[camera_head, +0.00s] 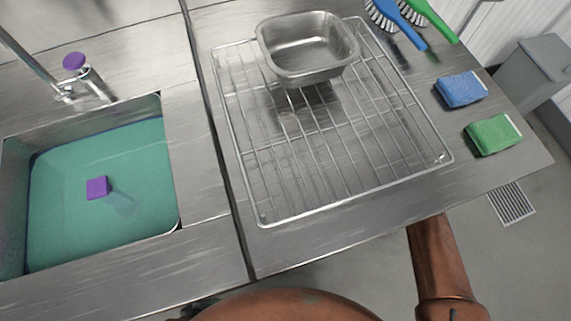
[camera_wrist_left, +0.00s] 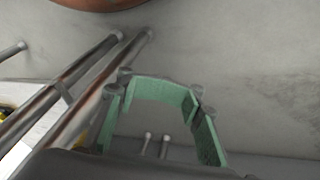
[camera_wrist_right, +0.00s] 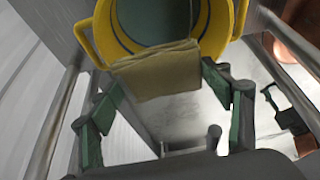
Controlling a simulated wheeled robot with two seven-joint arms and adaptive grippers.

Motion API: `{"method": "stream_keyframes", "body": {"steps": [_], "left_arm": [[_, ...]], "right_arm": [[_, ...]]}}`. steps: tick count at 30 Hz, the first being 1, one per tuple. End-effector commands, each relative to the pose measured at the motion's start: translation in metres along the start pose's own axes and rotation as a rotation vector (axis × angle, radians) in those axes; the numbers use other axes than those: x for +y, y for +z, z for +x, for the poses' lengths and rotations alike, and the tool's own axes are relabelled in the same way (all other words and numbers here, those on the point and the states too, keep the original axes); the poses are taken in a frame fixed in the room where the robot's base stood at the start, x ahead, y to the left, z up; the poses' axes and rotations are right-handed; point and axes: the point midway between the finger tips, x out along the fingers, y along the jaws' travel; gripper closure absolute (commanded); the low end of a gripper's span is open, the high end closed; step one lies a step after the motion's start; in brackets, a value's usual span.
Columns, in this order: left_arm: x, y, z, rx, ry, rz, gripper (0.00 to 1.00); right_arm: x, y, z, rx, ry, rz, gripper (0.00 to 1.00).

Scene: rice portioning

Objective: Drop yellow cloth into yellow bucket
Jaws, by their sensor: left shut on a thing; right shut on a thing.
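The yellow cloth (camera_wrist_right: 158,82) shows in the right wrist view as a folded, pale yellow block. My right gripper (camera_wrist_right: 158,82) is shut on it, with a finger at each side. Beyond it is the yellow bucket (camera_wrist_right: 102,33), with a grey-green inside. The cloth overlaps the bucket's near rim in this view; I cannot tell whether they touch.
In the head view, a sink (camera_head: 172,225) holds green water and a purple block (camera_head: 97,187). A metal pan (camera_head: 290,72) stands on a wire rack (camera_head: 330,205). Blue (camera_head: 460,90) and green (camera_head: 492,134) sponges lie at the right. Metal rails (camera_wrist_right: 52,125) flank the bucket area.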

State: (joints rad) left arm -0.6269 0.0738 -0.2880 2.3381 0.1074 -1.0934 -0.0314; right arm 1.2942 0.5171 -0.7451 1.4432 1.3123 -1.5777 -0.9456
Motion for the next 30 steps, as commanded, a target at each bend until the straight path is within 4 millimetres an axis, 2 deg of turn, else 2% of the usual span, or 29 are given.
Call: {"method": "stream_keyframes", "body": {"steps": [5,16,18,24,30], "left_arm": [[0.004,-0.004,0.011,0.031,0.014,-0.002,1.00],[0.018,-0.022,0.054,0.192,0.064,-0.024,1.00],[0.014,-0.021,0.062,0.214,0.057,-0.018,1.00],[0.009,-0.022,0.072,0.260,0.048,-0.009,1.00],[0.008,-0.023,0.073,0.274,0.046,-0.008,1.00]], "right_arm": [[0.001,0.003,0.009,0.000,-0.005,-0.007,0.52],[0.001,0.018,0.042,0.001,-0.005,-0.003,0.52],[0.001,0.020,0.047,0.001,-0.004,-0.004,0.52],[0.001,0.023,0.054,0.000,-0.002,-0.004,0.52],[0.001,0.023,0.054,-0.001,0.000,-0.004,0.52]]}}
